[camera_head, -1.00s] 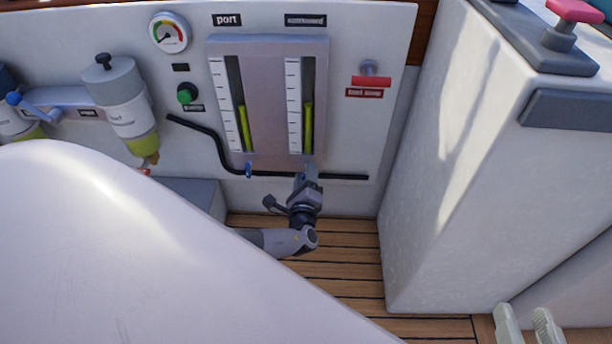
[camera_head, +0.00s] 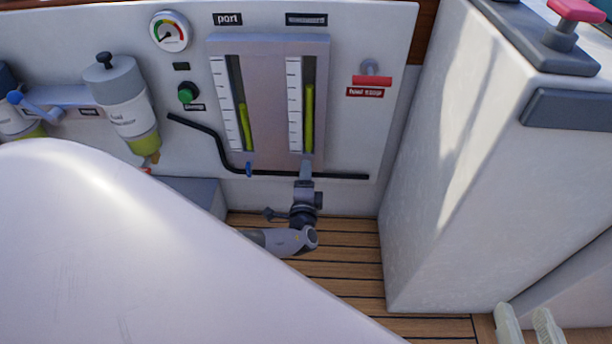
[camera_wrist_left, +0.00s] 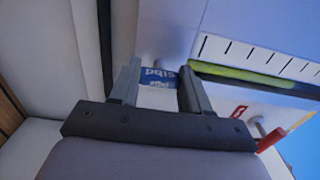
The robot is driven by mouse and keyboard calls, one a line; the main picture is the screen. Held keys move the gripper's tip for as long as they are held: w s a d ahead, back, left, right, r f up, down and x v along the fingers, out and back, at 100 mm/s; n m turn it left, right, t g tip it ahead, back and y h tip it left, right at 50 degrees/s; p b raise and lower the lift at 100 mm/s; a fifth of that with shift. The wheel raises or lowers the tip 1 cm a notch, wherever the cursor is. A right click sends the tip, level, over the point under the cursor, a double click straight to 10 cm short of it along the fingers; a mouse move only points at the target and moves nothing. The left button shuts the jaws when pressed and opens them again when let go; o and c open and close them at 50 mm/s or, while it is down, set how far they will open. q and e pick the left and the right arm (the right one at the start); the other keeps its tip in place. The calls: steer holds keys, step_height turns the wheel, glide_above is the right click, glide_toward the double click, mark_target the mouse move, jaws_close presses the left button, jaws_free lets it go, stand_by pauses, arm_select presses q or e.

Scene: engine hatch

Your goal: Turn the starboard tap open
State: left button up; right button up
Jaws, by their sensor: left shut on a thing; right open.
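My left gripper (camera_head: 305,168) is at the black hose under the starboard gauge (camera_head: 308,105). In the left wrist view the gripper (camera_wrist_left: 158,72) is shut on the blue starboard tap (camera_wrist_left: 161,77), with lettering visible between the fingers. In the head view the gripper hides this tap. The starboard gauge's green column stands high, above the port gauge's (camera_head: 240,110) column. My right gripper (camera_head: 530,325) is open and empty at the bottom right edge.
The blue port tap (camera_head: 248,169) sits on the black hose (camera_head: 215,142) to the left. A red fuel stop handle (camera_head: 371,81) is at the panel's right. A white box (camera_head: 440,190) stands on the right. Wooden floor (camera_head: 345,270) lies below.

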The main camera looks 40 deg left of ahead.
arm_select(q)
steer(key=shift+d+f, duration=0.1)
stand_by(0.3)
steer(key=o, duration=1.1)
steer(key=shift+c, duration=0.2)
steer(key=shift+s, duration=0.1)
